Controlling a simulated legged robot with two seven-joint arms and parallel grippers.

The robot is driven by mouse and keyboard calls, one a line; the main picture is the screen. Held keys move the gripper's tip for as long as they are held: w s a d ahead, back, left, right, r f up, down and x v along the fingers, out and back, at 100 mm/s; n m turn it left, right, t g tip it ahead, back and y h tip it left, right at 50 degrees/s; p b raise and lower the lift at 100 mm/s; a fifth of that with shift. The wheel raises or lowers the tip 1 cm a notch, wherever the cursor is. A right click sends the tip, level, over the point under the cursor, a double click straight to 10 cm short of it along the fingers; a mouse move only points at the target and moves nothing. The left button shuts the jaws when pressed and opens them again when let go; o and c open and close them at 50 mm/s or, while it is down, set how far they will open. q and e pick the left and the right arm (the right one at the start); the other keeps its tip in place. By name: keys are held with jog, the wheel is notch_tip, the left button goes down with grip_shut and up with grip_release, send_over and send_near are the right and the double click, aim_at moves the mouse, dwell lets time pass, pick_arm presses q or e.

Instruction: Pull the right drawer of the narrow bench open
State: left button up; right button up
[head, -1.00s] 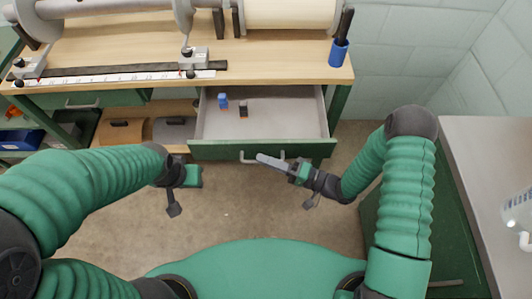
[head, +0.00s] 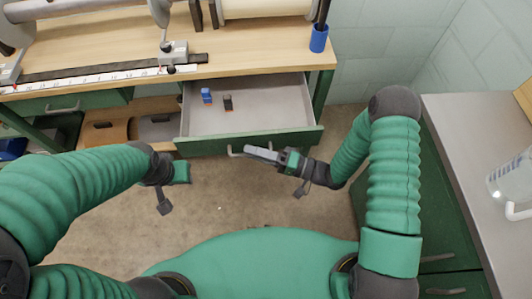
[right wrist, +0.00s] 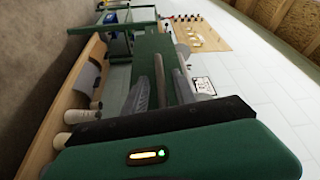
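The right drawer (head: 250,142) of the narrow bench (head: 250,62) stands pulled out, its grey inside showing from above. A small blue item (head: 206,95) and a dark one (head: 228,102) stand in it. My right gripper (head: 260,154) lies across the right part of the pale bar handle (head: 235,152) on the green front. In the right wrist view, the fingers of my right gripper (right wrist: 161,88) are spread with a gap between them. A grey strip shows in that gap; whether it is the handle is unclear. My left gripper (head: 170,185) hangs away from the bench, its fingertips unclear.
A grey-topped cabinet (head: 455,150) stands close to my right arm. A blue cup (head: 319,40) with dark tools stands at the bench's right end. Orange and grey items (head: 110,133) lie on the shelf left of the drawer. Bare floor (head: 225,195) lies before the bench.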

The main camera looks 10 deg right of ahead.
jog(key=p+v, duration=0.1)
jog(key=v, duration=1.6)
jog(key=shift+f, duration=0.15)
